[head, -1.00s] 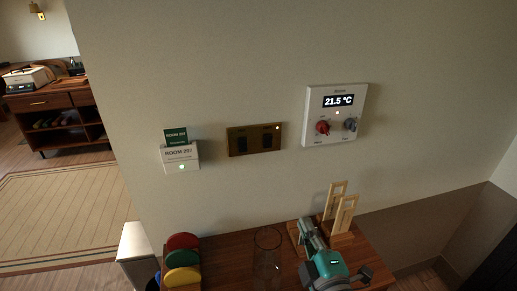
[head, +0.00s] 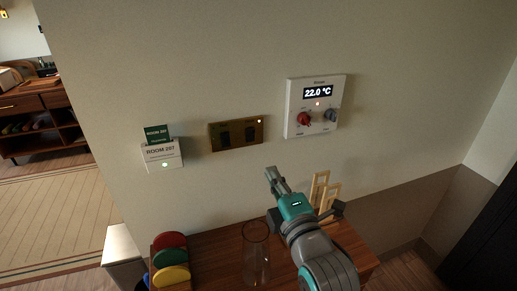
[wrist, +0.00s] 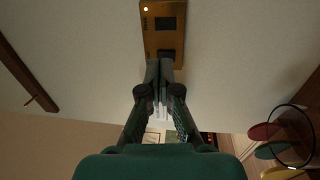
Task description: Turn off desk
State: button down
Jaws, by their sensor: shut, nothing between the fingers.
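The brass switch panel (head: 236,146) is on the wall with two dark rocker switches (head: 224,138) and a small lit lamp at its upper right. It shows at the top of the wrist view (wrist: 149,38), where one dark switch lies just beyond my fingertips. I cannot read any label on it. My gripper (head: 272,172) is shut and empty, below and right of the panel in the head view. In the wrist view its closed fingers (wrist: 160,66) point at the panel's near end and overlap its edge. I cannot tell whether they touch.
A white thermostat (head: 293,104) reading 22.0 °C, with red and grey knobs, is right of the panel. A room card holder (head: 163,156) is left. Below stand a clear glass (head: 256,258), coloured discs (head: 170,243) and a wooden rack (head: 319,188) on a wooden top.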

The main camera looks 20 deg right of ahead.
aim_at(250, 133)
jog(key=w, duration=0.4)
jog(key=w+r, duration=0.1)
jog(key=w, duration=0.8)
jog(key=shift+w+r, duration=0.35)
jog(key=shift+w+r, duration=0.1)
jog(key=shift+w, duration=0.1)
